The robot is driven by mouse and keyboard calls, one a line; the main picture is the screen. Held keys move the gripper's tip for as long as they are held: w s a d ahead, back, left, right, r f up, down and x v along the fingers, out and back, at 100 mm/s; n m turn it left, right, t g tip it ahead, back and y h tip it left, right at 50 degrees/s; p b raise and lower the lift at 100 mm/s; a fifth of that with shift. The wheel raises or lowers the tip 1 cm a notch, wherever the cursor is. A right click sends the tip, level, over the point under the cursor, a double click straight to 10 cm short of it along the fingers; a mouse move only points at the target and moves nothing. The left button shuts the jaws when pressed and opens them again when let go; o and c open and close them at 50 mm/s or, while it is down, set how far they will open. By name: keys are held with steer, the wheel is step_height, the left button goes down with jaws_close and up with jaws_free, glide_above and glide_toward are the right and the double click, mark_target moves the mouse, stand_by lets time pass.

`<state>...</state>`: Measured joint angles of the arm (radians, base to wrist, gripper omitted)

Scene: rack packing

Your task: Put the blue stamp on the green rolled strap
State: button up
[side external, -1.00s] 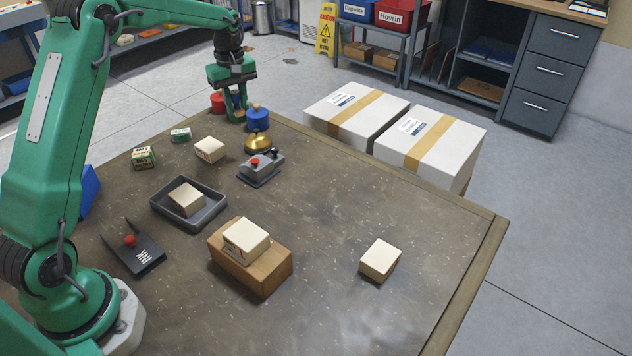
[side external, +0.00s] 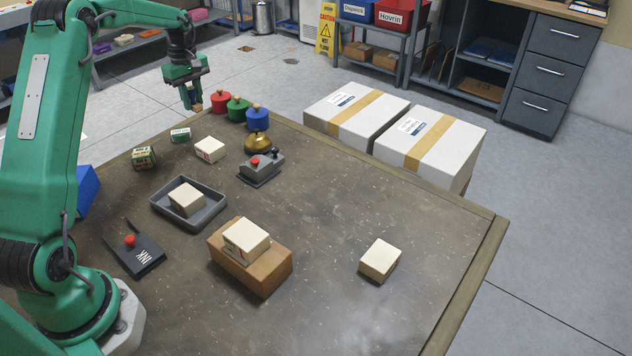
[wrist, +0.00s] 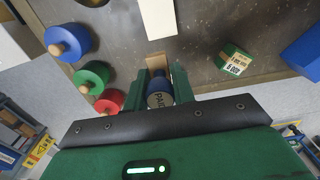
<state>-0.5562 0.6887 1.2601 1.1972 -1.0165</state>
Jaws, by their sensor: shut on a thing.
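My gripper (side external: 193,100) is shut on the blue stamp (wrist: 160,97), which shows a dark body lettered "PAID" and a tan block (wrist: 157,61) at its end in the wrist view. In the side view only a tan tip (side external: 198,107) shows below the fingers. The gripper is raised near the table's far left edge, left of the red roll. The green rolled strap (side external: 237,109), with a wooden core on top, stands between the red and blue rolls. It is left of the gripper in the wrist view (wrist: 92,76), apart from the stamp.
The red roll (side external: 221,102) and blue roll (side external: 257,119) flank the green one closely. A brass bell (side external: 257,143) and grey device (side external: 260,170) stand nearer. The table's right side is mostly clear.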

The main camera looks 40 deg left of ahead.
glide_above(180, 131)
step_height(180, 131, down, 6)
steer(key=shift+r, duration=0.15)
steer(key=shift+f, duration=2)
steer(key=shift+f, duration=0.1)
steer(key=o, duration=1)
step_height(180, 131, up, 12)
steer(key=shift+w+r, duration=0.1)
steer(key=shift+r, duration=0.05)
